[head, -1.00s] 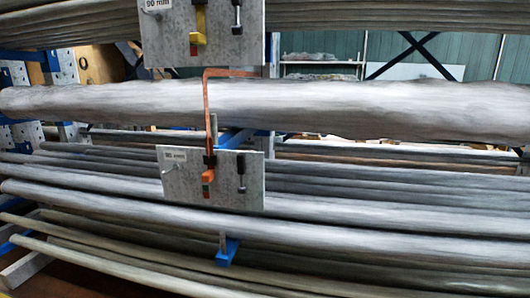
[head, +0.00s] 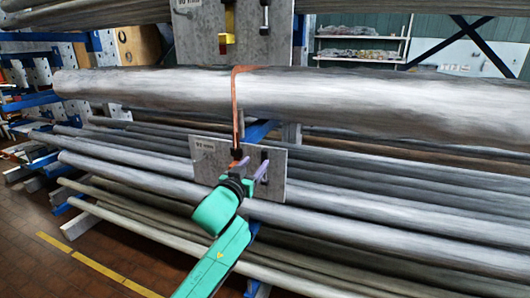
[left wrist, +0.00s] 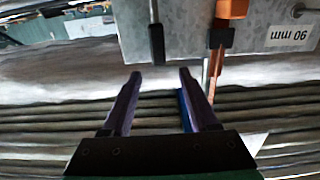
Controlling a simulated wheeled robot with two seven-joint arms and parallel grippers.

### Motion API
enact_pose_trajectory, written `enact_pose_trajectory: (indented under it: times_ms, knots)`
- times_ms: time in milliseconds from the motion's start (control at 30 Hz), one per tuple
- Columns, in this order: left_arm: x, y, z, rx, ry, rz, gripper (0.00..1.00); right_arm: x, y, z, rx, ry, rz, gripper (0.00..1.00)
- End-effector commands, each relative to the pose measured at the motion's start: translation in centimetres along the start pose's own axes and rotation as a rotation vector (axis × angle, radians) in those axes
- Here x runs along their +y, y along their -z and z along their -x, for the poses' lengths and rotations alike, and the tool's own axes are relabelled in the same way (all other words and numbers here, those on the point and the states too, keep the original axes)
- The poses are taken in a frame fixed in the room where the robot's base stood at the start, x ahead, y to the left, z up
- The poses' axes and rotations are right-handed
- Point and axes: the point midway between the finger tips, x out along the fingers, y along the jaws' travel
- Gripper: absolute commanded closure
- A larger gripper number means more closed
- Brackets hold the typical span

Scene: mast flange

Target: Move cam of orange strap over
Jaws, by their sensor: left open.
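The orange strap (head: 236,100) loops over the large grey pipe and runs down to the lower metal plate (head: 275,184). In the left wrist view, which is upside down, the orange cam (left wrist: 231,8) sits at the top edge beside a black block (left wrist: 222,38), and the strap (left wrist: 214,68) runs down from it. In the head view my gripper hides the cam. My left gripper (head: 251,167) is open in front of the lower plate. In the wrist view its two fingers (left wrist: 160,74) are apart and empty, pointing towards a black-tipped pin (left wrist: 156,40) beside the cam.
An upper plate (head: 257,47) carries a yellow cam (head: 229,20) and another pin. The large grey pipe (head: 370,92) crosses above the lower plate. Several thinner pipes (head: 380,228) lie behind and below it. Open brown floor (head: 40,228) shows at the lower left.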

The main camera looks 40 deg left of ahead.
Motion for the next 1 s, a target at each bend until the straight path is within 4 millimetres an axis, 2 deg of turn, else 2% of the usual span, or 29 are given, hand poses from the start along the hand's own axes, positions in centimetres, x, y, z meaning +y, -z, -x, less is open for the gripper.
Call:
enact_pose_trajectory:
  times_ms: [33, 100, 300, 600, 633, 767, 800, 1000]
  knots:
    - [0.0, 0.6, -1.4, -0.001, 0.001, 0.0, 0.4, 0.0, 0.1, 1.0, 0.001, 0.0, 0.0, 0.5]
    - [0.0, 0.5, -3.2, -0.002, 0.001, 0.001, 0.4, 0.0, 0.2, 1.6, 0.001, 0.0, 0.0, 0.5]
    - [0.0, 0.2, -6.7, -0.001, -0.001, 0.001, 0.4, 0.0, 0.3, 2.4, 0.002, 0.001, 0.0, 0.5]
    - [0.1, 0.0, -7.3, -0.001, -0.002, 0.0, 0.4, -0.2, 0.4, 2.4, 0.003, 0.004, -0.001, 0.5]
    - [0.1, 0.0, -7.3, -0.001, -0.002, 0.0, 0.44, -0.3, 0.4, 2.4, 0.003, 0.004, -0.001, 0.5]
    - [0.1, 0.0, -7.3, -0.001, -0.002, 0.0, 0.94, -0.3, 0.4, 2.4, 0.003, 0.004, -0.001, 0.5]
    - [0.1, 0.0, -7.3, -0.001, -0.002, 0.0, 1.0, -0.3, 0.4, 2.4, 0.003, 0.004, -0.001, 0.5]
    - [0.1, 0.0, -7.3, -0.001, -0.002, 0.0, 1.0, -0.3, 0.4, 2.4, 0.003, 0.004, -0.001, 0.5]
